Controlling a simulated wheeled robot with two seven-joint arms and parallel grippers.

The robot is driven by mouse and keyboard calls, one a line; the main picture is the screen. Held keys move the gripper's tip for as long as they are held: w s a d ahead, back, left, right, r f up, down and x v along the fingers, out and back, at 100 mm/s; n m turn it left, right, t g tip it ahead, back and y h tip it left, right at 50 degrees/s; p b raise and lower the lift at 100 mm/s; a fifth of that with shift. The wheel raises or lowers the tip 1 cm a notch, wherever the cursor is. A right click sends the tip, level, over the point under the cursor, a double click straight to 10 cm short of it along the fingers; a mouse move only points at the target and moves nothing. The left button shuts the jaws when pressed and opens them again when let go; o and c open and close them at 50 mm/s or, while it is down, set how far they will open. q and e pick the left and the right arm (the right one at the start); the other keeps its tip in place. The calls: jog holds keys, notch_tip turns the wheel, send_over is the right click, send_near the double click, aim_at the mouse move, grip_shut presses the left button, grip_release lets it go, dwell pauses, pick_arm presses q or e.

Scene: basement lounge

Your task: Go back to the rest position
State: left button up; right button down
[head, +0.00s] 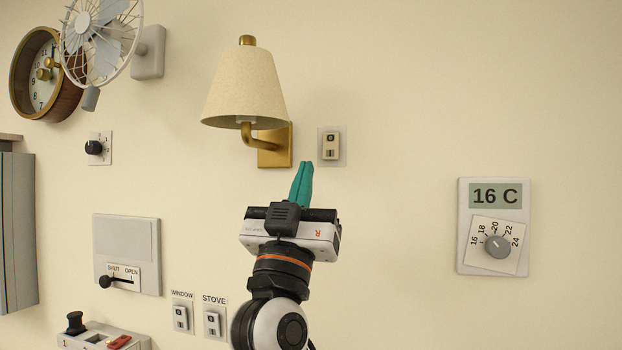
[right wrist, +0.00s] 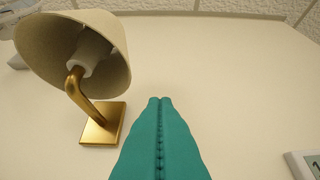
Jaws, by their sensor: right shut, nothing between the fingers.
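My right gripper (head: 301,184) is raised in front of the wall, with its teal fingers pointing up. The fingers are pressed together and hold nothing. In the head view they are just below and right of the brass lamp base, and below left of a small rocker switch (head: 331,147). In the right wrist view the shut fingers (right wrist: 160,105) point at bare wall, right of the lamp. My left gripper is in neither view.
The wall lamp (head: 245,85) with its brass mount (right wrist: 103,124) stands out close to the gripper. A fan (head: 98,40) and a clock (head: 38,75) are upper left. A thermostat (head: 493,225) reading 16 C is right. A shutter panel (head: 126,245) and window and stove switches are lower left.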

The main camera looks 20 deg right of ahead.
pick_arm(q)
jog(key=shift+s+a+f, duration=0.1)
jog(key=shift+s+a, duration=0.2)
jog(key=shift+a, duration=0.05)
